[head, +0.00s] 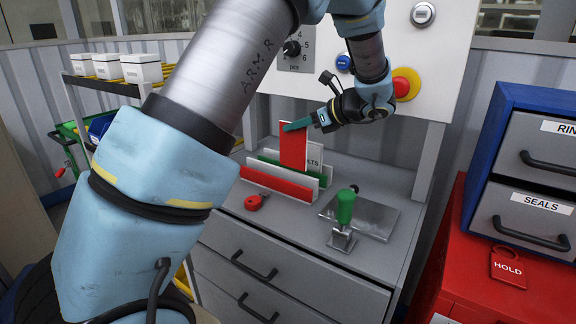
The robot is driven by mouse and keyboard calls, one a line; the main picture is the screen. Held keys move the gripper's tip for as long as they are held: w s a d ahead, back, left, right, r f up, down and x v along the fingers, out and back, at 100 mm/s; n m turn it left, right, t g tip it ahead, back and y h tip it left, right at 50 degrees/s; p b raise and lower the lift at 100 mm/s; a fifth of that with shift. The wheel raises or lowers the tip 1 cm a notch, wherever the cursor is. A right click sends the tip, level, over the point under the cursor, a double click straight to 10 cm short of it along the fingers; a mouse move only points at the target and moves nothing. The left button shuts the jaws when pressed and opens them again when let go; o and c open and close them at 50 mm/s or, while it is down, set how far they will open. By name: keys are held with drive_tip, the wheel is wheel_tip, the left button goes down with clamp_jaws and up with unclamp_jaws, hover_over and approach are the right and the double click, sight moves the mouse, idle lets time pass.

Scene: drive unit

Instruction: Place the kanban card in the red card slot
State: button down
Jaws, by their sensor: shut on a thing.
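The red kanban card (294,150) is upright above the card slots on the grey bench. My gripper (299,124) comes in from the right and is shut on the card's upper part. The red card slot (275,187) is the front one of two low holders, with a red front face. The card's lower edge is close to the slots; I cannot tell whether it is inside one. The green card slot (318,178) stands just behind the red one. A white card (315,158) with letters ending in "LTS" stands there, partly hidden by the red card.
A green-handled clamp (345,212) stands on a metal plate (375,218) to the right. A control panel with a red button (406,84) rises behind.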

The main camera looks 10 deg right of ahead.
sight(294, 153)
drive_tip(key=shift+f+p, duration=0.9)
drive_tip(key=shift+f, duration=3.15)
drive_tip(key=c, duration=1)
unclamp_jaws()
